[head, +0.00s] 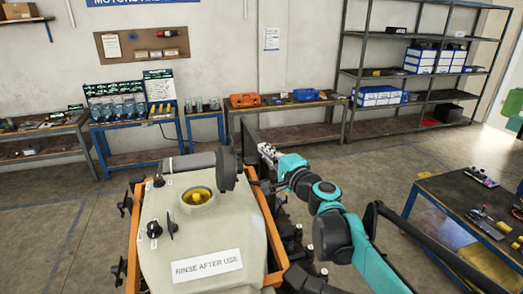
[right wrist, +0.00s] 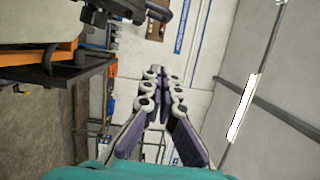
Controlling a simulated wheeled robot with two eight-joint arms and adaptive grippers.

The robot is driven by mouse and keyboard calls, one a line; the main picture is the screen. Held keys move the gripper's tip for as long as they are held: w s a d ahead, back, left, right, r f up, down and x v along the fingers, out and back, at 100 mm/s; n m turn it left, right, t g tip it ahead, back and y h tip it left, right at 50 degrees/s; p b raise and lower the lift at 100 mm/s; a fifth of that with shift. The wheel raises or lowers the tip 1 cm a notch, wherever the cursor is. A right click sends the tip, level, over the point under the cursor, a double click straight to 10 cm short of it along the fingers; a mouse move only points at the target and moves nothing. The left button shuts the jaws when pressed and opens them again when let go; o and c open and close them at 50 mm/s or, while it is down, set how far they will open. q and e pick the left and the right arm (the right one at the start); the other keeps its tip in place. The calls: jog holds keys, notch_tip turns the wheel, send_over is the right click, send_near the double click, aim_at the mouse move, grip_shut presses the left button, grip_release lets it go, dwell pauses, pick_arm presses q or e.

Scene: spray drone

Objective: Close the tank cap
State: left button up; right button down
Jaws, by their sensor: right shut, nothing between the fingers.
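The cream spray tank (head: 210,240) sits in an orange frame at the lower middle of the head view. Its round filler opening (head: 197,196) is uncovered and shows a yellow insert. The dark round tank cap (head: 227,168) stands raised on edge at the back right of the opening. My right gripper (head: 263,147) is to the right of the cap, apart from it in the picture. Its fingers are together and empty, as the right wrist view (right wrist: 158,72) also shows. My left gripper is out of view.
A smaller black knob (head: 170,222) stands up on the tank's left side. A workbench with an orange case (head: 244,100) is along the back wall. A dark table (head: 470,200) with tools stands at right. The floor between is mostly clear.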

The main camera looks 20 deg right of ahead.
jog(key=w+a+p, duration=0.2)
jog(key=w+a, duration=0.3)
jog(key=w, duration=0.2)
jog(key=shift+a, duration=0.4)
jog(key=shift+w+d, duration=0.1)
jog(key=shift+w, duration=0.1)
jog(key=shift+s+r, duration=0.1)
